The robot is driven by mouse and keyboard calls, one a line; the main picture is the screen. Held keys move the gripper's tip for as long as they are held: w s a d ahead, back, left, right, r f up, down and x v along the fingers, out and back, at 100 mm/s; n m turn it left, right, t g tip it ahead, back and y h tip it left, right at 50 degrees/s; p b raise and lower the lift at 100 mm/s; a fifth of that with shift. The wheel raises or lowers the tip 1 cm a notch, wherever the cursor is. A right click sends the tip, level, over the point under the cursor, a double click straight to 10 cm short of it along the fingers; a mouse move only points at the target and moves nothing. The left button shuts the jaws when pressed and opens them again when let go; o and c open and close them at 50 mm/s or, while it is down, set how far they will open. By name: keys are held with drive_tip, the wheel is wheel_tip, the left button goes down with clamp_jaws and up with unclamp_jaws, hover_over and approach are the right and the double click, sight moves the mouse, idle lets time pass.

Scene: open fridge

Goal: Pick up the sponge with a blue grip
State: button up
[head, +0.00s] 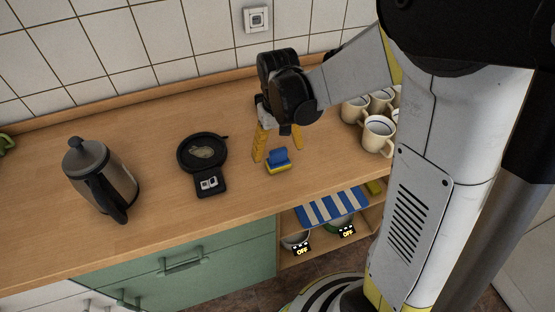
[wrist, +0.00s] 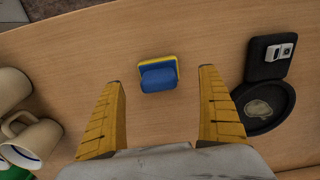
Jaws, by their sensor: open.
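The sponge (head: 278,161) lies on the wooden counter, with a yellow base and a blue grip on top. In the wrist view the sponge (wrist: 158,74) sits ahead of the fingertips, roughly centred between them. My gripper (head: 278,150) has two yellow fingers, open and empty, pointing down at the counter just behind the sponge. In the wrist view my gripper (wrist: 162,75) has its fingers spread wide on either side, apart from the sponge. Nothing hides the sponge in the wrist view.
A black spoon rest or scale-like item (head: 203,154) lies left of the sponge. A kettle (head: 102,178) stands further left. Several cream mugs (head: 377,134) stand at right. The tiled wall is behind.

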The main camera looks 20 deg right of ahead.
sight(278, 160)
wheel_tip(278, 160, down, 5)
drive_tip(key=shift+w+d+f+b, duration=0.1)
drive_tip(key=shift+w+f+b, duration=0.1)
drive_tip(key=shift+b, duration=1.05)
drive_tip(key=shift+s+r, duration=0.1)
drive_tip(key=c, duration=1.3)
drive_tip(key=shift+r, duration=0.1)
wheel_tip(278, 160, up, 4)
drive_tip(key=shift+r+p, duration=0.2)
drive_tip(key=shift+p, duration=1)
drive_tip(key=s+d+r+p, duration=0.1)
drive_tip(key=s+d+r, duration=0.1)
drive_tip(key=s+d+r+p, duration=0.1)
drive_tip(key=s+d+r, duration=0.1)
drive_tip(key=s+d, duration=0.1)
drive_tip(key=s+d+r+p, duration=0.1)
drive_tip(key=s+d+r, duration=0.1)
drive_tip(key=s+d, duration=0.1)
drive_tip(key=shift+d+r, duration=0.2)
